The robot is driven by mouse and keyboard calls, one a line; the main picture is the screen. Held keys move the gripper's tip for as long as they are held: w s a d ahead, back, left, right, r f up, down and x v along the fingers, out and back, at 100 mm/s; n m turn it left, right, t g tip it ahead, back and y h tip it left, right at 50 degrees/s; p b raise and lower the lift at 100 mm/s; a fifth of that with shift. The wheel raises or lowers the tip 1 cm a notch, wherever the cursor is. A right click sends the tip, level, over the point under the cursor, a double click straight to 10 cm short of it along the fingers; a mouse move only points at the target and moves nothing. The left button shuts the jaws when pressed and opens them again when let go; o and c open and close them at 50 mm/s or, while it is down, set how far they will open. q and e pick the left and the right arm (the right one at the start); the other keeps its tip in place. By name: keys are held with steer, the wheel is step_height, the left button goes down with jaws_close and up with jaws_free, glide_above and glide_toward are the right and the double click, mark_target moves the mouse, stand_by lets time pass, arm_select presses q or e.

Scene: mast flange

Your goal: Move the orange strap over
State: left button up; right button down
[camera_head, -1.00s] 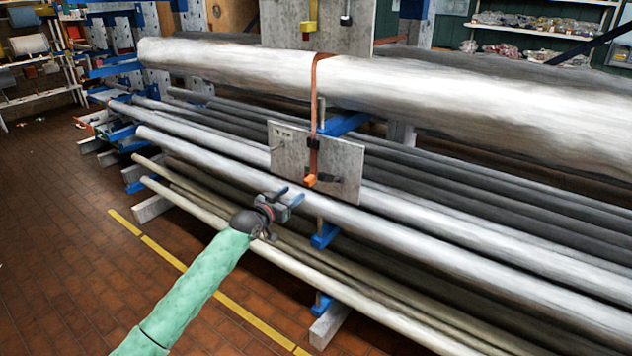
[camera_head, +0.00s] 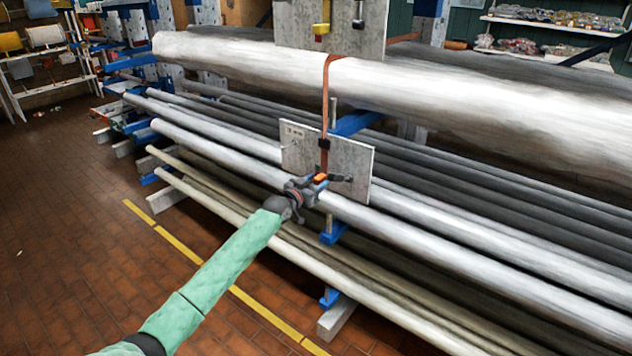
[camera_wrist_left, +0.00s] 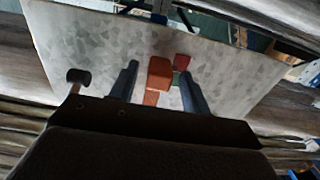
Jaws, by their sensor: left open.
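The orange strap (camera_head: 325,105) hangs over the big pale mast and down in front of a lower metal plate (camera_head: 352,163). A dark buckle (camera_head: 324,143) sits on it, and its lower end is a bright orange block (camera_head: 320,177). My left gripper (camera_head: 331,181) is open at this block, low on the plate. In the left wrist view the orange block (camera_wrist_left: 160,73) lies between the two open fingers (camera_wrist_left: 158,88), with gaps on both sides. Part of the strap's lower end is hidden by the gripper in the head view. My right gripper is not in view.
An upper plate (camera_head: 345,30) carries a yellow hook (camera_head: 321,29) and a dark hook (camera_head: 358,20). The big mast (camera_head: 440,85) and several long poles (camera_head: 420,225) lie across the rack. The brick floor (camera_head: 80,250) at the left is clear.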

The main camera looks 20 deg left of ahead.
arm_select(q)
jaws_close()
steer(key=shift+r, duration=1.15)
jaws_free()
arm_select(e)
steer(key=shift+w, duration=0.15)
arm_select(q)
steer(key=shift+f, duration=0.1)
steer(key=shift+s, duration=0.2)
steer(key=b+v, duration=0.3)
steer(key=v, duration=0.4)
steer(key=shift+s+b, duration=0.2)
steer(key=shift+b, duration=0.1)
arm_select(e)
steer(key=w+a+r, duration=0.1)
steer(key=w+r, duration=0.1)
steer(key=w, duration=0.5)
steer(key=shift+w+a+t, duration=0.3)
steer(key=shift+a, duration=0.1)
